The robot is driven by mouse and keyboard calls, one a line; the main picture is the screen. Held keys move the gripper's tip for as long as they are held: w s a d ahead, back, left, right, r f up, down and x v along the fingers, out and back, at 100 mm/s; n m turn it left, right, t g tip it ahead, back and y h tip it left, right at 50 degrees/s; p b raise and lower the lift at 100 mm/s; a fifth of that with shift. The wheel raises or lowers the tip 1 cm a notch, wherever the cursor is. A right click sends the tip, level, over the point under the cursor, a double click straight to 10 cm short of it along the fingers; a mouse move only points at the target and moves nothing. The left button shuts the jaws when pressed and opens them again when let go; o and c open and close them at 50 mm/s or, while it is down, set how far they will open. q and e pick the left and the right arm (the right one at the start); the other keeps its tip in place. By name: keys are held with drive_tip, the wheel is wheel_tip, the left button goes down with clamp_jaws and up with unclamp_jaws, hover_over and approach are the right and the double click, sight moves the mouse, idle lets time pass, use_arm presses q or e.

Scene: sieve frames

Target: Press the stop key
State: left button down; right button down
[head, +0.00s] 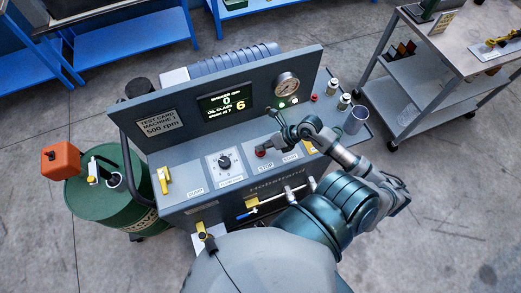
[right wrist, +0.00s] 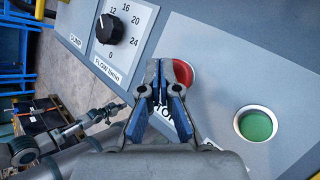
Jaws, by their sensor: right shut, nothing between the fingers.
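The red stop key (right wrist: 183,74) is a round button on the grey sloped panel of the test machine (head: 230,75). In the head view the key (head: 260,153) shows as a small red patch above the STOP label (head: 266,167). My right gripper (right wrist: 158,66) is shut and empty, with blue-padded fingers. In the right wrist view its tips overlap the left edge of the key; I cannot tell whether they touch it. In the head view the right gripper (head: 264,149) is at the key. My left gripper is not in view.
The green start button (right wrist: 256,125) is right of the stop key. The flow dial (right wrist: 118,29) is to the left. The display (head: 225,104) reads 0 and 6. A green drum (head: 105,200) stands left, a grey cart (head: 430,110) right.

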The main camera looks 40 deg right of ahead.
drive_tip(key=shift+f, duration=0.55)
idle(0.4)
drive_tip(key=shift+r, duration=0.1)
drive_tip(key=shift+r+p, duration=0.6)
drive_tip(key=shift+r, duration=0.25)
wheel_tip(320, 180, up, 5)
drive_tip(key=p, duration=0.4)
drive_tip(key=shift+r+p, duration=0.1)
drive_tip(key=shift+p, duration=0.25)
drive_tip(key=shift+s, duration=0.1)
idle(0.5)
